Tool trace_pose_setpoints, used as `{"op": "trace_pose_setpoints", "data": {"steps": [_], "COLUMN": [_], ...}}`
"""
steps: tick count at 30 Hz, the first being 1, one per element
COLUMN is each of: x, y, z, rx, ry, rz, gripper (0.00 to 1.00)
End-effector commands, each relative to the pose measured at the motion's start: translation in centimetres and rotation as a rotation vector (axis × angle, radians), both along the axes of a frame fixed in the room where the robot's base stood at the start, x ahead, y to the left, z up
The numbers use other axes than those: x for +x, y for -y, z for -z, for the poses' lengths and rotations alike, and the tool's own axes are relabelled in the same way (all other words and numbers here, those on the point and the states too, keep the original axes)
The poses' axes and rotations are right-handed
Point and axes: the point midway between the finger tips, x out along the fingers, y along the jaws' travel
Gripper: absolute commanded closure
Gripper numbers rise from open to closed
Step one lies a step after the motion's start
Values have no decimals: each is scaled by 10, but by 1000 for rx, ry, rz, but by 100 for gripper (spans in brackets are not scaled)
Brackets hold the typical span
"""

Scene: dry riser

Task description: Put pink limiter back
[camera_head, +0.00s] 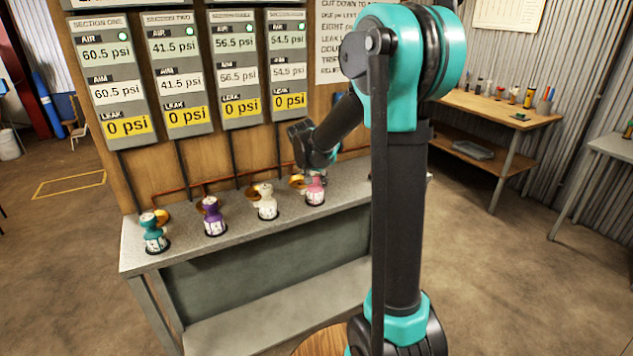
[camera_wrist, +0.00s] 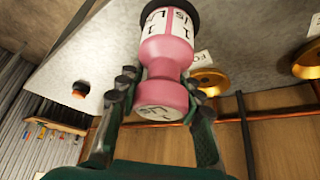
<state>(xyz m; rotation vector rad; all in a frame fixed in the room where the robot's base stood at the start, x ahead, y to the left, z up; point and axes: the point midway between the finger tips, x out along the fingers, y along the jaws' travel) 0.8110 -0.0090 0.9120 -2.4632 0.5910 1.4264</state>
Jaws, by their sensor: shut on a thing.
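The pink limiter (camera_head: 315,190) stands upright at the right end of the row on the grey bench in the head view. It has a pink neck and top and a white label. I cannot tell whether the limiter's dark base touches the bench.
White (camera_head: 267,202), purple (camera_head: 214,217) and teal (camera_head: 154,233) limiters stand to the left on the bench (camera_head: 240,238). Brass rings sit behind them; one (camera_wrist: 209,81) is close beside my finger. Gauge panels hang above.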

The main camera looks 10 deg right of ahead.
Motion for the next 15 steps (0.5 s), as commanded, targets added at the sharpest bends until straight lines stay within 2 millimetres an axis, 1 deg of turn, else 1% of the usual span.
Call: {"op": "trace_pose_setpoints", "data": {"steps": [2,3,6,7,8,15], "x": [0,0,0,0,0,0], "y": [0,0,0,0,0,0], "z": [2,2,2,2,2,2], "rx": [0,0,0,0,0,0], "ry": [0,0,0,0,0,0], "rz": [0,0,0,0,0,0], "gripper": [100,61,48,44,43,43]}}
